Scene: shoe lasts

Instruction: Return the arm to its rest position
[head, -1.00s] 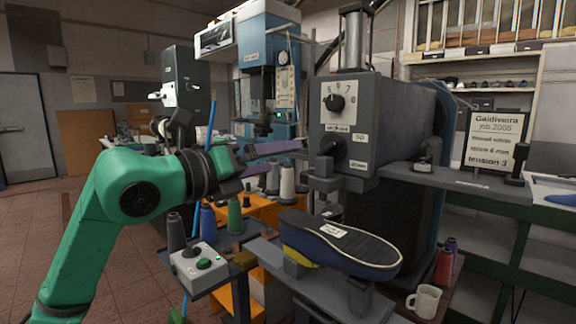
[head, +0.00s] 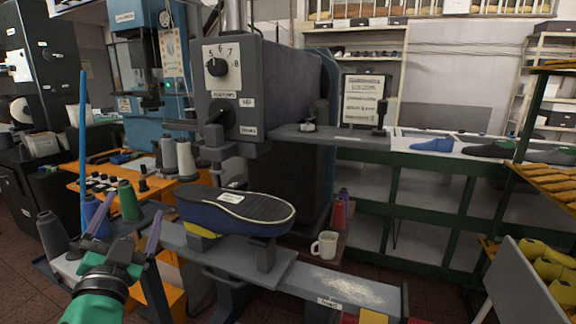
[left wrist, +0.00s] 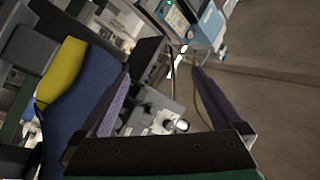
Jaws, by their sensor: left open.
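My left gripper (head: 130,213) is in the lower left of the head view, its two purple fingers spread and pointing up and away, with nothing between them. It is left of the machine and apart from it. Its fingers also show spread in the left wrist view (left wrist: 162,72). The grey machine (head: 268,85) has a white dial plate with a black knob (head: 217,67) and a dark lever below it. A dark blue shoe with its sole up (head: 240,216) rests on the machine's lower support; its blue side also shows in the left wrist view (left wrist: 72,120). My right gripper is out of view.
Thread spools (head: 130,203) and a grey control box stand close to my left gripper. A white mug (head: 325,245) stands right of the shoe. A metal arm (head: 350,290) extends along the front. A green-framed shelf (head: 430,165) fills the right.

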